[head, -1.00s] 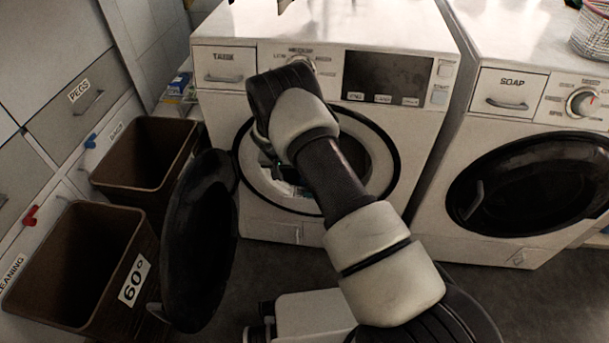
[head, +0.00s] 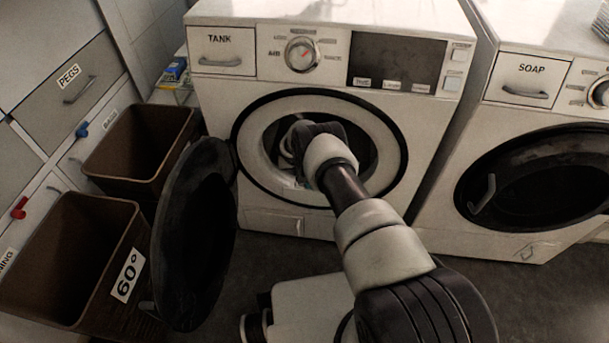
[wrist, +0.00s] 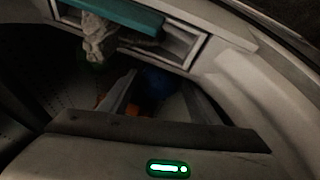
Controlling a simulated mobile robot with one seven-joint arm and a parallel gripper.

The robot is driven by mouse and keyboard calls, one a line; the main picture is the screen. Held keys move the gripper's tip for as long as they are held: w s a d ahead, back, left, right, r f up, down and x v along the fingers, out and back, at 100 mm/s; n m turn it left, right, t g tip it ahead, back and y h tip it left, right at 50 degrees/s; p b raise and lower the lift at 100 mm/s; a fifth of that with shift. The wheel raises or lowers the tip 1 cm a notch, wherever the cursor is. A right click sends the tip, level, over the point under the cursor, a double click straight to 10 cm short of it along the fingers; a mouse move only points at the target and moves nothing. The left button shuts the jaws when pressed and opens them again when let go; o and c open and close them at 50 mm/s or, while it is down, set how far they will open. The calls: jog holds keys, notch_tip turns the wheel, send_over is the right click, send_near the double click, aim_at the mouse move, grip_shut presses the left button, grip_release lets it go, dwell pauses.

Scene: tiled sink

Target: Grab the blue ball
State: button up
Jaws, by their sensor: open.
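The blue ball (wrist: 158,82) is a dark blue round shape in the wrist view, low in the dim washing machine drum. It shows in the gap between the two fingers of my gripper (wrist: 160,88), apparently at or just beyond their tips. The fingers are open, one on each side of it. I cannot tell whether either touches it. In the head view my arm reaches into the open round door of the left washing machine (head: 222,155). There my wrist hides the gripper, and the ball is not visible.
The open black door (head: 193,235) hangs left of the opening. In the wrist view, an orange thing (wrist: 132,109) lies near the left finger, and a teal and pale object (wrist: 125,15) is above. The pale drum rim (wrist: 255,95) is close on the right.

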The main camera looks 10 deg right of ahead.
jog(key=shift+w+d+f, duration=0.1)
jog(key=shift+w+f, duration=0.15)
jog(key=shift+f, duration=0.3)
jog(key=shift+r, duration=0.1)
jog(key=c, duration=0.8)
